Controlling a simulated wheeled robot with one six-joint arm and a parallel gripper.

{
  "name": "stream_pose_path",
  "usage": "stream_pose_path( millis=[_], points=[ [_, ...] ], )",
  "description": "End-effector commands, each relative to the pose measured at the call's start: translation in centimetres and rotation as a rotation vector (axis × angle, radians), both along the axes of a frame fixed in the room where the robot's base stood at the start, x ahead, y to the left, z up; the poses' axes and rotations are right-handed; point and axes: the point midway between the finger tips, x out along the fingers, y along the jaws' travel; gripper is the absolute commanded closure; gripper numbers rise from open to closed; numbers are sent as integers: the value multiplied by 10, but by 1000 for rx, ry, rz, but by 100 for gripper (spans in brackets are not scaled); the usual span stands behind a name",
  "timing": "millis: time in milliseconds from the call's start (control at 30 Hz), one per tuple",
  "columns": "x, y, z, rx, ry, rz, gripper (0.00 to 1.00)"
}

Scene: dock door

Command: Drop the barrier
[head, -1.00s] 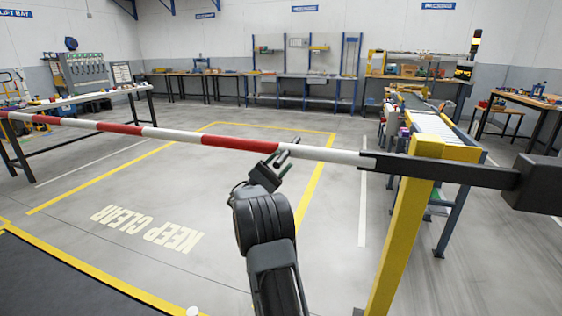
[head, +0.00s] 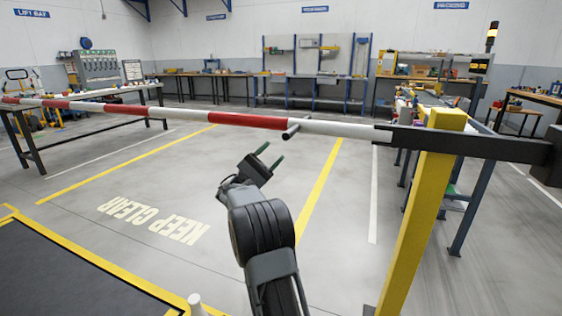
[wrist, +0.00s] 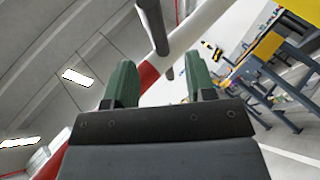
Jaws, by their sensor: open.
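The barrier is a red-and-white striped boom (head: 180,112) lying about level across the scene, its right end in a dark bracket on a yellow post (head: 425,210). It also crosses the wrist view diagonally (wrist: 205,27). A short grey handle (head: 296,127) sticks out from the boom. In the wrist view the handle (wrist: 152,25) shows ahead of the fingers, apart from them. My gripper (head: 269,154) is open and empty, just below and left of the handle. Its green fingers (wrist: 160,88) show in the wrist view with nothing gripped.
A yellow-edged dark mat (head: 70,275) is at the lower left. The floor marked KEEP CLEAR (head: 155,221) is bare. A black bench (head: 30,140) stands behind the boom at left, and a blue-legged conveyor (head: 470,205) behind the post.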

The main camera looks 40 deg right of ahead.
Motion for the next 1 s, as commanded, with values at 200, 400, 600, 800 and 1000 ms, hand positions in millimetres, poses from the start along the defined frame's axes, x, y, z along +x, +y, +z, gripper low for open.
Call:
stream_pose_path(
  millis=[200, 400, 600, 800, 1000],
  points=[
    [11, 18, -28, -1, -1, 2, 50],
    [18, 29, -38, 0, 0, 2, 50],
    [21, 35, -41, 0, 0, 0, 50],
    [22, 36, -41, 1, 0, 1, 50],
    [22, 36, -41, 1, 1, 0, 50]
  ],
)
